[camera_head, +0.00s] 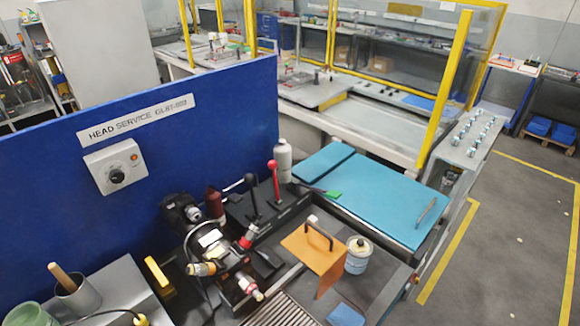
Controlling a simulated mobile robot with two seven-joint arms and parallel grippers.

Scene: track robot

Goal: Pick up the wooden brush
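A light wooden handle (62,277) sticks up, tilted, out of a grey cup (82,299) at the lower left of the head view. It looks like the wooden brush. Its lower end is hidden inside the cup, so I cannot see bristles. The cup stands on a grey surface (118,285) in front of the blue panel. Neither of my grippers shows in this view.
A green container (28,315) stands left of the cup. A yellow block (158,272) and a machine head with cables (225,260) are to its right. The blue panel (60,170) rises behind. An orange plate (313,252) and a tin (358,256) lie further right.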

